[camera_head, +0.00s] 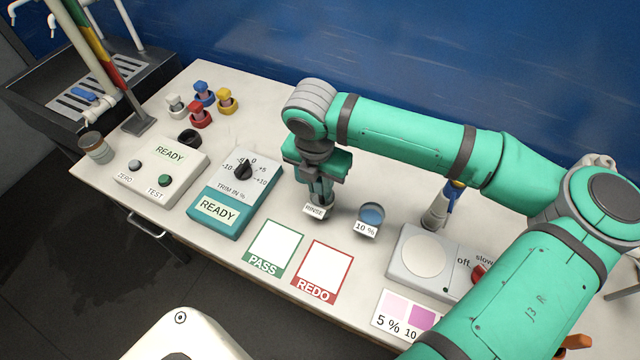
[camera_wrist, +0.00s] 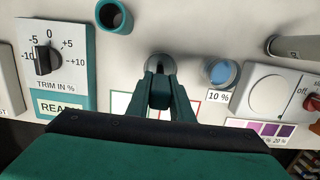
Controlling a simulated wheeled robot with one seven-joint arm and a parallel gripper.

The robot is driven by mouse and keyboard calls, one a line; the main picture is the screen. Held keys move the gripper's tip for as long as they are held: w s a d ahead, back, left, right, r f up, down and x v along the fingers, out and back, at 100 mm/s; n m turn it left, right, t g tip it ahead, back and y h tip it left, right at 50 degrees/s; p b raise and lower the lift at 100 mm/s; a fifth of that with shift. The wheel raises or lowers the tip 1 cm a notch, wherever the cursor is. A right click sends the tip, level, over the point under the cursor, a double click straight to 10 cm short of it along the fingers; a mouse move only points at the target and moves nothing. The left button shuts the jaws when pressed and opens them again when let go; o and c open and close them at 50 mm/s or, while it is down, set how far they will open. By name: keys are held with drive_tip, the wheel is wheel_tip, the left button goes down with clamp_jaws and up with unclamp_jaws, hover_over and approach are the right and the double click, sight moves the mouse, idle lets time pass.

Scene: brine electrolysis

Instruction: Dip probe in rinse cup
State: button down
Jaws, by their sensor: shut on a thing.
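My gripper (camera_head: 320,190) points down at the rinse cup (camera_head: 315,211), whose "RINSE" label shows just below the fingers. In the wrist view my gripper (camera_wrist: 160,92) is shut on a slim dark thing between its fingers, taken to be the probe. The probe is mostly hidden by the fingers. The grey round rim of the rinse cup (camera_wrist: 160,62) shows right at the fingertips. I cannot tell how deep the probe's tip is, or whether it touches the cup.
The blue-filled 10 % cup (camera_head: 371,216) stands close to the right, before the stirrer (camera_head: 420,255). The TRIM box (camera_head: 236,195) is left. PASS (camera_head: 274,247) and REDO (camera_head: 325,270) squares lie in front. A hollow teal holder (camera_wrist: 115,16) stands behind.

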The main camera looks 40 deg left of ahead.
drive_tip(key=shift+r, duration=0.15)
drive_tip(key=shift+r, duration=5.4)
